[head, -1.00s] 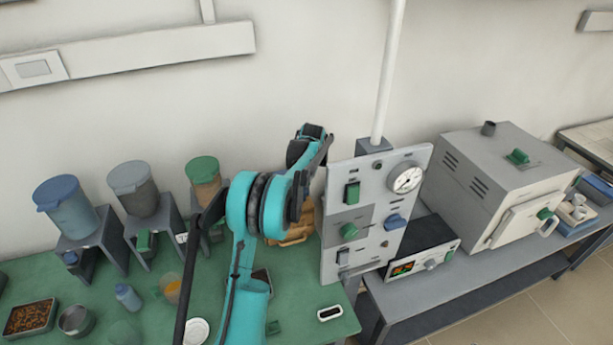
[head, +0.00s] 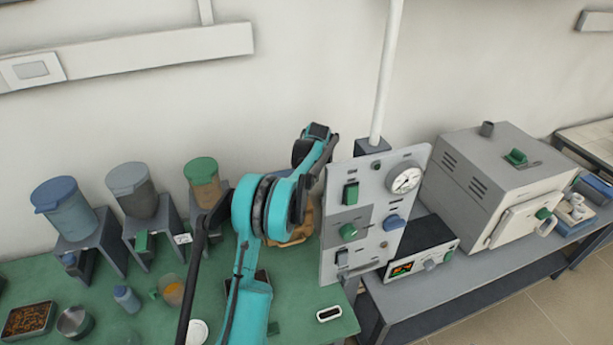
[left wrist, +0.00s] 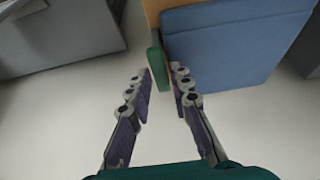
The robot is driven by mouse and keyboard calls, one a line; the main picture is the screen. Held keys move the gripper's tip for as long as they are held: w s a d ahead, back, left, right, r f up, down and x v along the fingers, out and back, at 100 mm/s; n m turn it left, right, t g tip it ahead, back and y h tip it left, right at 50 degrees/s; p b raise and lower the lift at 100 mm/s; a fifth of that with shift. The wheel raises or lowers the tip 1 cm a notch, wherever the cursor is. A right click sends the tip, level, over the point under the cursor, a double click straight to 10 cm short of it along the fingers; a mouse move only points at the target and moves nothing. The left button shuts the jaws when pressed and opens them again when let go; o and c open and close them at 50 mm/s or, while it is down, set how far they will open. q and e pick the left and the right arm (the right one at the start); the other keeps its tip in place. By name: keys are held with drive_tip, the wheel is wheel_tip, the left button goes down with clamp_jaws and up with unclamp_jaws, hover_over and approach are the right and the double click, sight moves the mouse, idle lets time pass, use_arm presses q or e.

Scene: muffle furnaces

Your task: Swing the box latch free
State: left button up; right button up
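In the left wrist view, a green latch (left wrist: 156,66) stands at the tan edge of a box with a blue panel (left wrist: 225,48). My left gripper (left wrist: 161,74) is open, with one fingertip on each side of the latch as seen here. I cannot tell whether the fingers touch it. In the head view, a tan, wood-coloured object (head: 302,231) shows partly behind my teal arm; I cannot tell if it is the same box. My left gripper is not clearly visible there. My right gripper is in neither view.
A grey control panel (head: 338,214) with a gauge stands right of my arm. A grey furnace (head: 470,170) stands farther right.

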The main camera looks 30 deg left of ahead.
use_arm(q)
drive_tip(key=shift+o, duration=0.6)
drive_tip(key=v, duration=1.2)
drive_tip(key=shift+w+a, duration=0.1)
